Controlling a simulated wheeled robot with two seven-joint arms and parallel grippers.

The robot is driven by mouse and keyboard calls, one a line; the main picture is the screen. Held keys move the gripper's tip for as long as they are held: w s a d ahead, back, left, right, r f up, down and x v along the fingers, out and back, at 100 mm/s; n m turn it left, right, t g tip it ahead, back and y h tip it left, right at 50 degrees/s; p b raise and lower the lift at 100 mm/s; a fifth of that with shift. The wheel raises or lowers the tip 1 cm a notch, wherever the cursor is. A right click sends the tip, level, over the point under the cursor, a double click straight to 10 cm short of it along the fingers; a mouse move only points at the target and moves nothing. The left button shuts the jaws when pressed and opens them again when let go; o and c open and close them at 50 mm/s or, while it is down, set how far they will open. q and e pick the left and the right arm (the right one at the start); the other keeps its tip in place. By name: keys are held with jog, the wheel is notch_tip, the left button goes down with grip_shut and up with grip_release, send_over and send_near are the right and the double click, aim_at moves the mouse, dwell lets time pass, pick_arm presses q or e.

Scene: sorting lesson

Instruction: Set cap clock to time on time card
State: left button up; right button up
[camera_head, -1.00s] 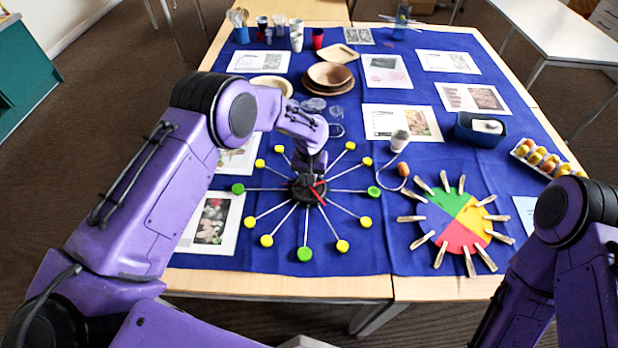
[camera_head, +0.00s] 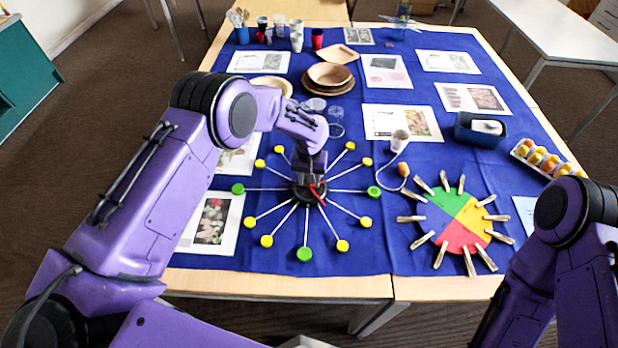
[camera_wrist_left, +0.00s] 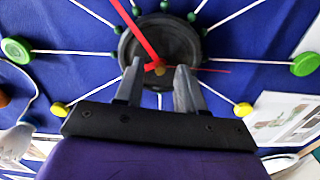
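The cap clock (camera_head: 304,226) lies on the blue cloth, with yellow and green caps on white rods around a black hub (camera_head: 309,197). In the left wrist view the black hub (camera_wrist_left: 190,45) has a thick red hand (camera_wrist_left: 137,30) pointing up and slightly left, and a thin red pointer (camera_wrist_left: 210,70) pointing right. My left gripper (camera_wrist_left: 158,70) is over the hub, fingers apart, with the small brass-coloured pivot showing between the fingertips. In the head view my left gripper (camera_head: 310,180) hides part of the hub. My right gripper is out of view. I cannot tell which card is the time card.
A printed card (camera_head: 213,222) lies left of the clock, partly behind my left arm. A coloured wheel with clothespins (camera_head: 458,222) lies to the right. A small cup (camera_head: 399,141) with a looped cord stands behind it. Wooden plates (camera_head: 329,75) and more cards lie farther back.

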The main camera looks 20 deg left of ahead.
pick_arm(q)
notch_tip(320, 180, up, 10)
jog(key=b, duration=0.2)
jog(key=shift+r, duration=0.25)
